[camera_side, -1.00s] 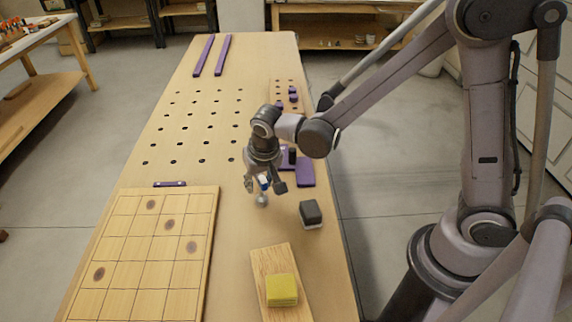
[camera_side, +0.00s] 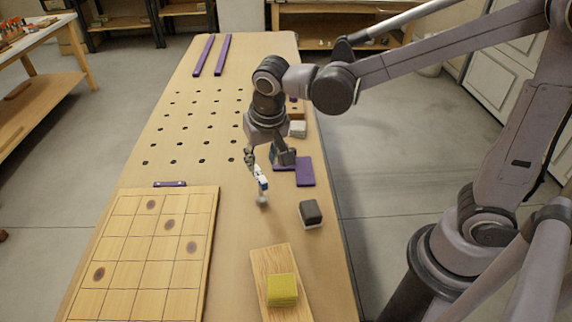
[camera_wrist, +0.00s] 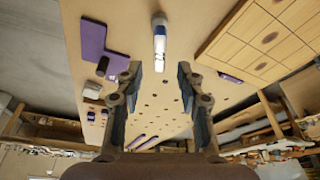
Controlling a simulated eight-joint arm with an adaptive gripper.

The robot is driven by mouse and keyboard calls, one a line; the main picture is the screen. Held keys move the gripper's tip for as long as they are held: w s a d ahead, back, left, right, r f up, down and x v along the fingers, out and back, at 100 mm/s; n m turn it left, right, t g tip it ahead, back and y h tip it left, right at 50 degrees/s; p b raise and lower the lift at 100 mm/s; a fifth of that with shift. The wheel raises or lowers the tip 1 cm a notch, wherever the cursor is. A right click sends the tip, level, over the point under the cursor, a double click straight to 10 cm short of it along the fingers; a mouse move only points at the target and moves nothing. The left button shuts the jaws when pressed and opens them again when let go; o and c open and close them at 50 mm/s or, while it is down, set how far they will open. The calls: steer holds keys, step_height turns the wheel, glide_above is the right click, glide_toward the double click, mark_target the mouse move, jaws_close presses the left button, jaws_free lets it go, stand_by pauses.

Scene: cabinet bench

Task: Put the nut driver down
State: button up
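The nut driver (camera_side: 261,184), white and blue with a grey lower end, is on the bench right of the gridded board. In the side view one finger overlaps the tool's top; contact is unclear.
A dark block with a white base (camera_side: 311,213) stands right of the nut driver. A yellow block (camera_side: 282,290) sits on a wooden board (camera_side: 270,262) in front. Purple plates (camera_side: 305,172) lie behind. The gridded board (camera_side: 140,255) fills the front left. Bench holes (camera_side: 206,143) lie behind it.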

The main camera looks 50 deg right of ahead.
steer(key=s+d+r+n+t+y, duration=0.1)
steer(key=s+d+r+n+t, duration=0.2)
steer(key=s+d, duration=0.6)
steer(key=shift+s+d+n+t, duration=0.35)
steer(key=shift+s+n+t, duration=0.15)
steer(key=shift+s+n, duration=0.35)
